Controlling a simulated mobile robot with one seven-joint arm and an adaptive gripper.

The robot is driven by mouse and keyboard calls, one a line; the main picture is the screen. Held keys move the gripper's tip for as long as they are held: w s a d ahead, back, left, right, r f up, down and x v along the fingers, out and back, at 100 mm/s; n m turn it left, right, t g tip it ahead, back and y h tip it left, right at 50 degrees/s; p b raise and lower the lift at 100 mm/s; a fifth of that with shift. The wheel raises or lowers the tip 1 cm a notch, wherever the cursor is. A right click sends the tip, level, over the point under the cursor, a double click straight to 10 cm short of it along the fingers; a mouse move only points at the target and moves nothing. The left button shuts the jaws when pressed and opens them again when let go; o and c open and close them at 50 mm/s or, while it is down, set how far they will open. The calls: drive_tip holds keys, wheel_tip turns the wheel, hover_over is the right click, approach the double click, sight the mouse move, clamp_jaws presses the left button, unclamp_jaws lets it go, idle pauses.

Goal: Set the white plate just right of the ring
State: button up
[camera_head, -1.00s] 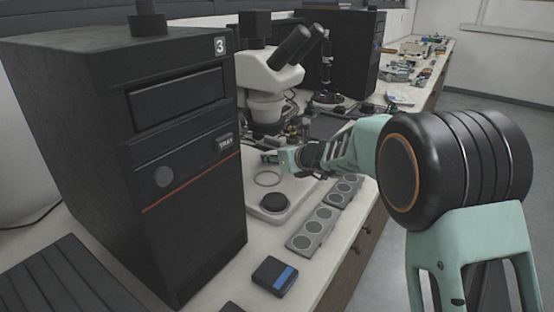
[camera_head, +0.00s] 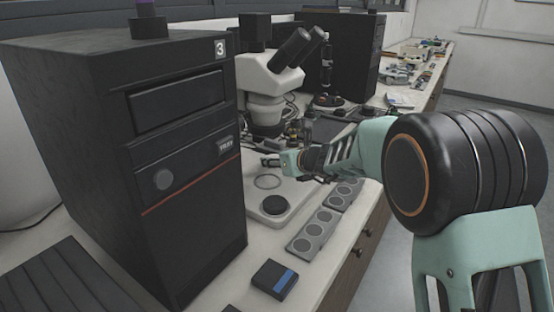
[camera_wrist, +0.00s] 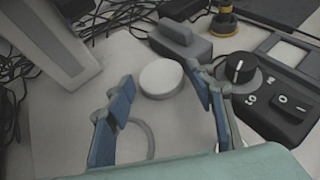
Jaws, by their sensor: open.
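The white plate (camera_wrist: 161,78) is a small round disc on the pale microscope base in the wrist view. My gripper (camera_wrist: 159,82) is open, with its blue-padded fingers to either side of the plate; I cannot tell whether they touch it. The ring (camera_wrist: 150,143) is a thin grey circle, partly hidden behind my gripper's near parts.
A black disc (camera_head: 274,205) sits on the base in front of the ring. Grey sample trays (camera_head: 314,231) lie to the right. A control box with a knob (camera_wrist: 240,70) is at the right.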

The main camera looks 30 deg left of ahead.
drive_tip(key=v, duration=1.1)
drive_tip(key=shift+d, duration=0.15)
drive_tip(key=shift+f, duration=0.1)
